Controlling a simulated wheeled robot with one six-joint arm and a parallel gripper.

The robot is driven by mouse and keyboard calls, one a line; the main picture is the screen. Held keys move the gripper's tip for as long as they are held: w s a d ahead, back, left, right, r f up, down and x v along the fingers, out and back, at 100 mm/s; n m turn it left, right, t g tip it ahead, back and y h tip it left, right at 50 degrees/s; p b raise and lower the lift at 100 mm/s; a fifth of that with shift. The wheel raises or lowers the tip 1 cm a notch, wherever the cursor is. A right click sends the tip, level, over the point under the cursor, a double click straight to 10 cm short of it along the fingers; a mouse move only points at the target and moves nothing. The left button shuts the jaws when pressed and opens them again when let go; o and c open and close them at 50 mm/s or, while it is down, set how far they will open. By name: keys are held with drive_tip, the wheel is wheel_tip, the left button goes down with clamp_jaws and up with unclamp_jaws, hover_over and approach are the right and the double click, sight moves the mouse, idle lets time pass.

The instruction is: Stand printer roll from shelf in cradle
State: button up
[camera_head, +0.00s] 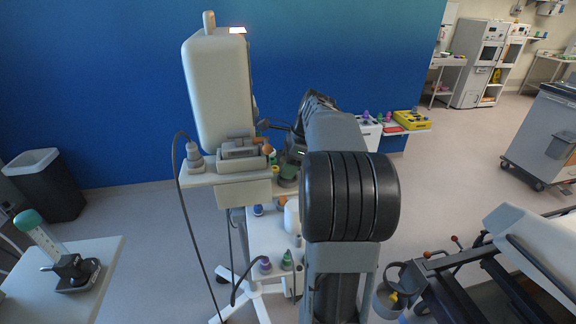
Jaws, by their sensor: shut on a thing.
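My arm runs up the middle of the head view, and its end bends down over the cart's upper tray. My gripper (294,145) shows only as dark parts left of the arm. It is shut on the printer roll, but the arm hides the roll and the fingertips. A grey block-shaped holder (240,151) sits on the cart tray (201,178), left of the gripper. A short dark green cup (287,177) stands just below the gripper at the tray's right side. I cannot tell for certain which of these is the cradle.
A tall cream unit (218,90) rises behind the tray. The lower shelf (262,238) holds small items and a white rounded thing (292,215). A wall shelf (390,130) bears several items. A side table (100,255) stands left, a stretcher (535,240) right.

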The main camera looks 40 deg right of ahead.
drive_tip(key=shift+f+b, duration=0.3)
drive_tip(key=shift+f, duration=0.4)
drive_tip(key=shift+r, duration=0.2)
drive_tip(key=shift+r+p, duration=0.65)
drive_tip(key=shift+p, duration=0.3)
idle(0.3)
drive_tip(key=shift+p, duration=0.55)
idle(0.5)
drive_tip(key=shift+f+b, duration=0.4)
drive_tip(key=shift+f, duration=0.45)
idle(0.5)
drive_tip(key=shift+r+p, duration=0.25)
drive_tip(key=shift+p, duration=0.05)
drive_tip(key=shift+r+p, duration=0.6)
drive_tip(key=shift+p, duration=0.05)
drive_tip(key=shift+p, duration=0.45)
idle(0.9)
